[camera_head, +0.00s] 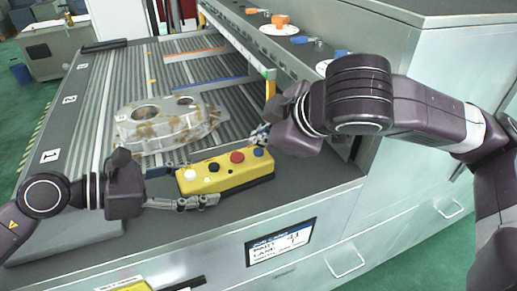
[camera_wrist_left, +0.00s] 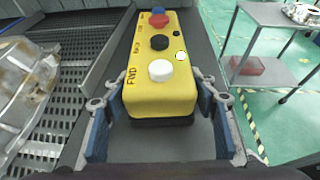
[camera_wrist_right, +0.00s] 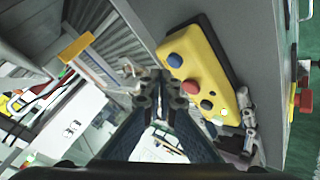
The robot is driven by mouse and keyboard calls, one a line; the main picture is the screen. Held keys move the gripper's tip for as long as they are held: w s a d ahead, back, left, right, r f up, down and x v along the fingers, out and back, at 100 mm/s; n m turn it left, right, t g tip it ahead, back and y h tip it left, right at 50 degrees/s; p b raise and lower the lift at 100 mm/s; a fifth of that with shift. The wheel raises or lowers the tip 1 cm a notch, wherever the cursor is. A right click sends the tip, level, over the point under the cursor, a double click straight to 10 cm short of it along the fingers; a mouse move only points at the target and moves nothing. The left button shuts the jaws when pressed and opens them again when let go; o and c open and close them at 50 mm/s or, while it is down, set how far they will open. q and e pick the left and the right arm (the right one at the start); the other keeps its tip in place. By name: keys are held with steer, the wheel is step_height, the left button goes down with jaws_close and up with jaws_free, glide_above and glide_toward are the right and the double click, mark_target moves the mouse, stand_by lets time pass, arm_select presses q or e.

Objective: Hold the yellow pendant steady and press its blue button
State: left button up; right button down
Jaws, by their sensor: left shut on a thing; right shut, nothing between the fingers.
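The yellow pendant (camera_head: 226,175) lies on the grey front ledge, with white, black, red and blue buttons along its top. My left gripper (camera_head: 186,186) is shut on its white-button end; in the left wrist view the fingers flank the yellow pendant (camera_wrist_left: 160,88). The blue button (camera_head: 258,152) is at the far right end. My right gripper (camera_head: 262,134) is shut and empty, just beyond and above that end. In the right wrist view its closed fingertips (camera_wrist_right: 160,85) sit left of the blue button (camera_wrist_right: 175,60), apart in the picture; the exact gap is unclear.
A metal casting (camera_head: 165,124) rests on the roller conveyor (camera_head: 100,85) behind the pendant. A grey cabinet (camera_head: 400,45) with knobs stands on the right, close to my right arm. A label display (camera_head: 281,243) is on the front face below the ledge.

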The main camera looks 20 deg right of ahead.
mark_target(260, 152)
steer(key=shift+r, duration=2.5)
arm_select(q)
steer(key=o, duration=1.7)
steer(key=shift+c, duration=0.2)
